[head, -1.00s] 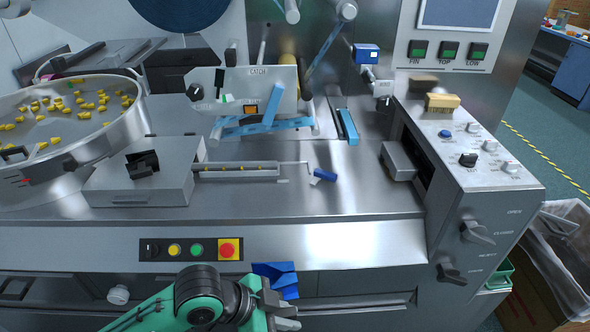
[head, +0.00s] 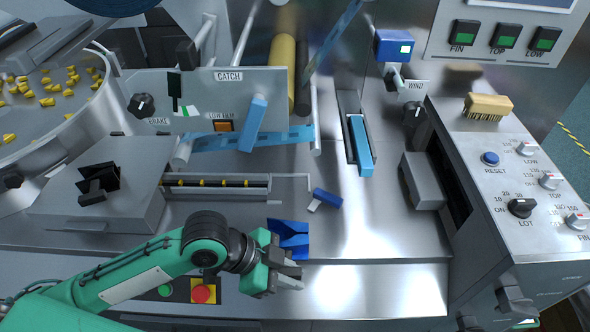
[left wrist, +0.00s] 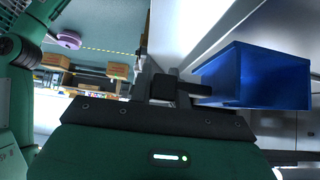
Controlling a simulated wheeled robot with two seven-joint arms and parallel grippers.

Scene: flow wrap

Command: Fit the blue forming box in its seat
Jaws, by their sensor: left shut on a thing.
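The blue forming box (head: 291,240) is held by my left gripper (head: 284,268) at the front of the steel deck, to the right of the red stop button. The far finger's contact is hidden. A small blue piece with a pale end (head: 327,199) lies on the deck just behind the box, near the end of the infeed channel (head: 218,184). I cannot tell exactly where the seat is. My right gripper is not in view.
A grey block with a black fitting (head: 100,195) stands left of the channel. A light-blue bar (head: 360,145) and a grey housing (head: 423,180) stand behind and right. The control console (head: 520,180) bounds the right side. The deck right of the box is clear.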

